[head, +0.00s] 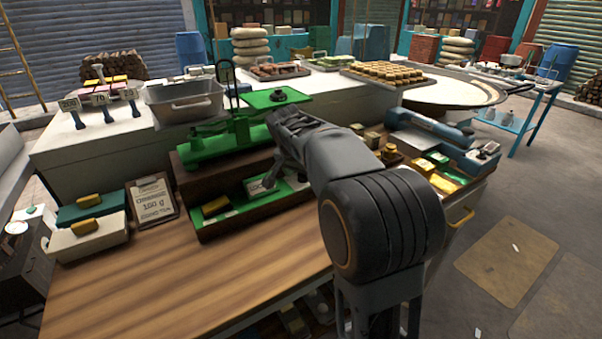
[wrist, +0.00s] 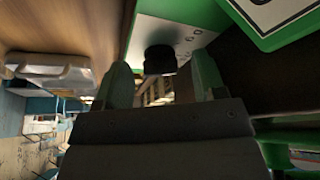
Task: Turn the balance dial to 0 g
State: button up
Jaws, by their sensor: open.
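The green balance (head: 218,140) stands on a dark wooden base on the counter in the head view. A dark round knob (wrist: 160,59), which looks like the dial, sits on a pale marked panel (wrist: 185,37) with green edges in the wrist view. My gripper (wrist: 163,84) is open, its two fingers pointing at the knob. The knob shows between the fingertips and slightly beyond them; I cannot tell if they touch it.
A green tray (head: 215,228) with a yellow block lies before the balance. A clipboard (head: 151,200) and two block-topped boxes stand to its left. A metal basin (head: 184,101) is behind. Small goods crowd the right. The front wooden counter (head: 190,275) is clear.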

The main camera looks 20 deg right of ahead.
jog(key=shift+c, duration=0.5)
jog(key=c, duration=0.8)
jog(key=shift+n, duration=0.3)
jog(key=shift+s+d+n+t+y+p, duration=0.15)
jog(key=shift+n+t+y, duration=0.25)
jog(key=shift+n, duration=0.9)
jog(key=shift+s+d+n+t+y+p, duration=0.15)
jog(key=shift+n+t+y, duration=0.25)
jog(key=shift+n, duration=0.9)
jog(key=shift+w, duration=0.1)
jog(key=o, duration=0.9)
jog(key=shift+r, duration=0.1)
